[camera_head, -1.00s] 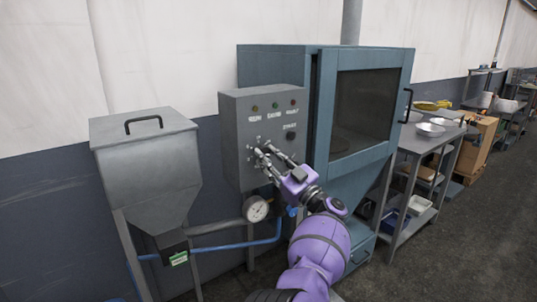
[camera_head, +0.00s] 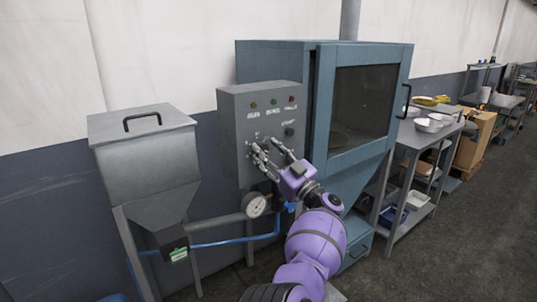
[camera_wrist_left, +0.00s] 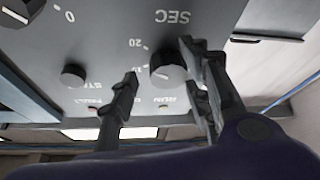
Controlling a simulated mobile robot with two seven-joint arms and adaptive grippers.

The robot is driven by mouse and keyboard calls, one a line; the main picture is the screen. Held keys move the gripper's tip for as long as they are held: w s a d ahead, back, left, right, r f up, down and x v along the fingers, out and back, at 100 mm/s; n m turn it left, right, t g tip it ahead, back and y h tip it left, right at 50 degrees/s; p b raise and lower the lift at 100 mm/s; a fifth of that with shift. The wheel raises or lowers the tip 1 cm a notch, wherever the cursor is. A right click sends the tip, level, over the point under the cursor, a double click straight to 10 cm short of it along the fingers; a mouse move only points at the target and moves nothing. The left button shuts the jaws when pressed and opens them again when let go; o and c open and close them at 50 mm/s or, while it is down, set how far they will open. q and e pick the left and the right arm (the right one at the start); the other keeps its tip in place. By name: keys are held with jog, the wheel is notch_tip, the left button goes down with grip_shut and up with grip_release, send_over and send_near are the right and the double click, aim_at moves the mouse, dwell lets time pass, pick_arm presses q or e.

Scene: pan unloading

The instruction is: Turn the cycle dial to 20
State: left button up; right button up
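A pale mark on the dial seems to face the number below 20, which is hard to read. My left gripper (camera_head: 268,147) is at the panel; in the wrist view its fingers (camera_wrist_left: 159,60) are apart on either side of the dial. The right finger overlaps the dial's edge; contact is unclear. My right gripper is not in view.
Another knob, marked START (camera_wrist_left: 73,75), sits beside the dial, and part of a further dial (camera_wrist_left: 22,8) shows at the corner. A gauge (camera_head: 255,205) hangs below the box. A grey hopper (camera_head: 145,155) stands left, and a shelf table (camera_head: 415,140) stands right.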

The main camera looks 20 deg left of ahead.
pick_arm(q)
jog(key=shift+s+a, duration=0.1)
jog(key=shift+s, duration=0.1)
jog(key=shift+f, duration=0.2)
jog(key=v, duration=1.2)
jog(key=shift+r, duration=0.25)
